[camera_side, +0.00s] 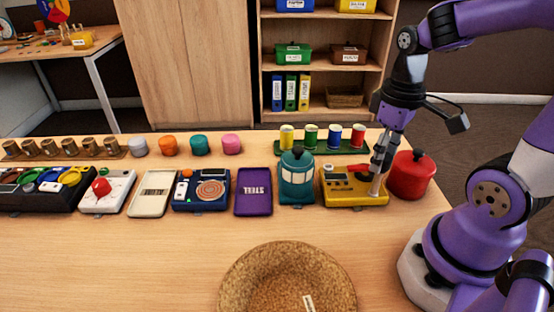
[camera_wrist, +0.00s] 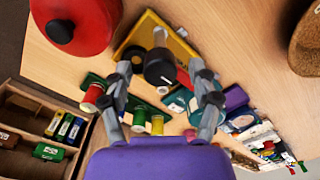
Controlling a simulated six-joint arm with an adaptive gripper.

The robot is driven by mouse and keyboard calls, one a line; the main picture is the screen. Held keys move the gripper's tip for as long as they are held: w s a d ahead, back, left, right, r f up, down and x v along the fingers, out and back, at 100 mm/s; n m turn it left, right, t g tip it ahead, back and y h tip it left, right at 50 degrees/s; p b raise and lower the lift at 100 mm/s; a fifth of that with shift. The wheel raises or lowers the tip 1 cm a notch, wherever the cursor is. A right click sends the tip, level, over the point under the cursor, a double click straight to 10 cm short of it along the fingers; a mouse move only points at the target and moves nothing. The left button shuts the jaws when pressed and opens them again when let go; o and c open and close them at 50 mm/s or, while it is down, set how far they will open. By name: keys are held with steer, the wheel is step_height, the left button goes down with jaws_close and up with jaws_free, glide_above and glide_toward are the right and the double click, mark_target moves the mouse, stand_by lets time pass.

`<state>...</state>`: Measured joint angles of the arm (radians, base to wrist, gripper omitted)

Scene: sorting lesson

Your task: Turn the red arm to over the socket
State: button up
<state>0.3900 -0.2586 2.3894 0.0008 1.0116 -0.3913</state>
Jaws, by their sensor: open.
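The yellow device (camera_side: 345,199) stands on the table, with a small red part (camera_side: 359,168) on its top that looks like the red arm. In the wrist view the yellow device (camera_wrist: 146,30) lies beyond the fingers, with a dark round knob (camera_wrist: 160,68) standing up between them. My gripper (camera_side: 377,186) points down over the device's right part. In the wrist view my gripper (camera_wrist: 160,72) is open, its fingers either side of the knob; I cannot tell whether they touch it. I cannot make out the socket clearly.
A red lidded pot (camera_side: 411,175) stands close right of the device. A teal lidded canister (camera_side: 297,178) stands close left. Behind is a green rack (camera_side: 321,148) with coloured spools. The table front left is clear.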

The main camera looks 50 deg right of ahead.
jaws_close()
steer(key=shift+m, duration=0.3)
steer(key=m, duration=0.3)
steer(key=shift+m, duration=0.3)
steer(key=m, duration=0.4)
steer(key=shift+m, duration=0.3)
steer(key=m, duration=0.3)
steer(key=shift+m, duration=2.3)
